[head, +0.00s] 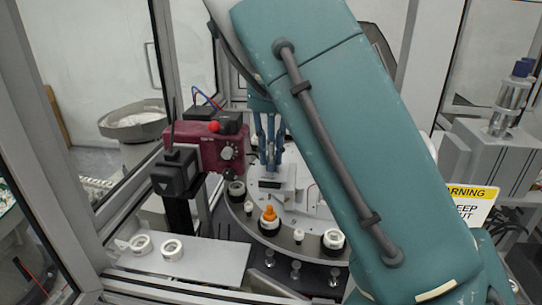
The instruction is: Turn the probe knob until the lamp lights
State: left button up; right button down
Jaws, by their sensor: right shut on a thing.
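A dark red box (208,150) stands left of centre with a pale round knob (227,153) on its front. A red ball-shaped part (214,127) sits on its top; I cannot tell if it is the lamp or if it is lit. My right gripper (269,165) points down, right of the pale knob and apart from it in the picture. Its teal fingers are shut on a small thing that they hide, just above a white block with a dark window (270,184). I cannot tell if that thing is the probe knob. My left gripper is out of view.
Two white rings (157,245) lie on a grey plate (215,257) at the front left. A round bowl (135,118) stands behind. Frame posts enclose the cell at left.

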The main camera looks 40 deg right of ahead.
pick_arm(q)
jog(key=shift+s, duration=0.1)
pick_arm(e)
jog(key=shift+m, duration=0.4)
jog(key=shift+f+m+b, duration=0.1)
jog(key=shift+m+b, duration=0.3)
jog(key=shift+m, duration=0.1)
jog(key=m+b, duration=0.1)
jog(key=m, duration=0.2)
jog(key=shift+m, duration=0.3)
jog(key=m, duration=0.3)
jog(key=shift+m+b, duration=0.3)
jog(key=m, duration=0.3)
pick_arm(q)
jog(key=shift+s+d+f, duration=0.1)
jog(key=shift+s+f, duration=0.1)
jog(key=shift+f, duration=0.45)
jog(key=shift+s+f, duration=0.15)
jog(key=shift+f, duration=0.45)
pick_arm(e)
jog(key=shift+m, duration=2.1)
